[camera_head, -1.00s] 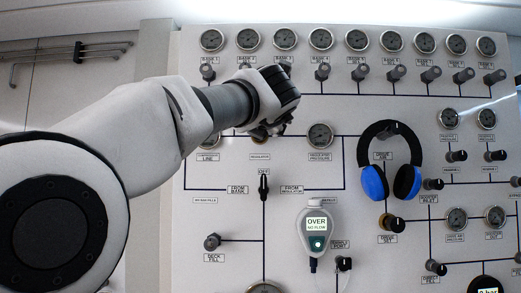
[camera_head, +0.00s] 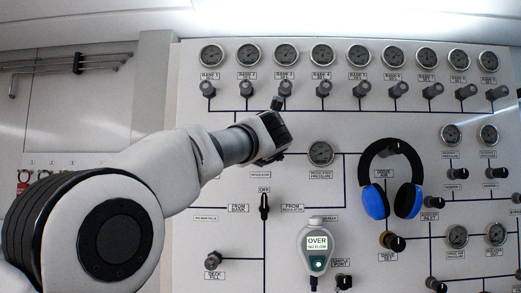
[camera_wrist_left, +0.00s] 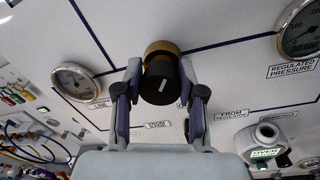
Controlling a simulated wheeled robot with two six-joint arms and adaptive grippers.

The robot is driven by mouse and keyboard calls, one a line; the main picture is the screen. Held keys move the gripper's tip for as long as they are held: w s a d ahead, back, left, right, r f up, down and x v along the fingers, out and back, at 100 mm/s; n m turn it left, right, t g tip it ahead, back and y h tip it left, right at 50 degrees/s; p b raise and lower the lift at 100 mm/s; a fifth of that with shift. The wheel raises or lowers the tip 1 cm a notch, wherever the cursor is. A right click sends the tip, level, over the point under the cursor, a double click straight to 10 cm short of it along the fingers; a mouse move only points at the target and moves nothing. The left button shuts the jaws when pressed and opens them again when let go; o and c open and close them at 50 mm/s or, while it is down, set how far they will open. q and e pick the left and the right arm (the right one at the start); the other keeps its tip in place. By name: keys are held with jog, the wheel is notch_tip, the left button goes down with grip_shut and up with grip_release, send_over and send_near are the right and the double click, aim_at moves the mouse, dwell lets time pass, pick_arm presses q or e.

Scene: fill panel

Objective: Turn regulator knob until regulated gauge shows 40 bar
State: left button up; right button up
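The regulator knob (camera_wrist_left: 160,82) is black with a white mark and a brass collar, seen in the left wrist view. My left gripper (camera_wrist_left: 160,75) has one finger on each side of it. The fingers look spread, with narrow gaps beside the knob; firm contact cannot be told. In the head view my left gripper (camera_head: 268,148) covers most of the knob, above the REGULATOR label. The regulated pressure gauge (camera_head: 321,153) is just right of the gripper; its needle is too small to read. It shows partly in the wrist view (camera_wrist_left: 302,32). My right gripper is out of view.
A row of bank gauges and bank knobs (camera_head: 323,89) runs above the gripper. Blue and black headphones (camera_head: 375,201) hang at right. A handheld meter reading OVER (camera_head: 317,243) hangs below the regulated gauge. The line gauge (camera_wrist_left: 73,82) is left of the knob.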

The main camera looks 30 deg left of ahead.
pick_arm(q)
jog(key=shift+c, duration=0.4)
jog(key=shift+r+m+p, duration=0.2)
jog(key=shift+m+p, duration=0.2)
jog(key=shift+p, duration=0.05)
jog(key=shift+f+m, duration=0.1)
jog(key=shift+m, duration=0.2)
jog(key=o, duration=1)
jog(key=shift+f, duration=0.1)
jog(key=shift+o, duration=0.8)
jog(key=shift+w+a, duration=0.15)
jog(key=shift+f, duration=0.1)
